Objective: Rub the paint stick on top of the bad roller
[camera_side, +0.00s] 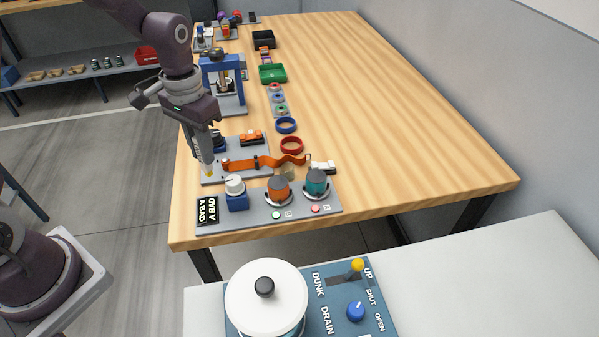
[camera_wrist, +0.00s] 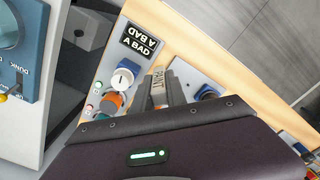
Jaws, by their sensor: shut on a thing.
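My gripper (camera_side: 206,160) is shut on the paint stick (camera_wrist: 158,88), whose side reads PAINT in the wrist view. In the side view the stick's yellowish end (camera_side: 209,172) shows below the fingers, left of and behind the white-topped dial. A grey panel at the table's front holds an orange roller (camera_side: 278,190) and a teal roller (camera_side: 317,183). A black sign (camera_side: 207,211) on its left reads "A BAD". In the wrist view the orange roller (camera_wrist: 110,102) is partly hidden by my gripper. The stick is apart from both rollers.
A white dial on a blue block (camera_side: 236,196) stands between the sign and the orange roller. An orange strap (camera_side: 262,162) lies behind the rollers. Red (camera_side: 292,145) and blue (camera_side: 286,125) rings lie farther back. The table's right side is clear.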

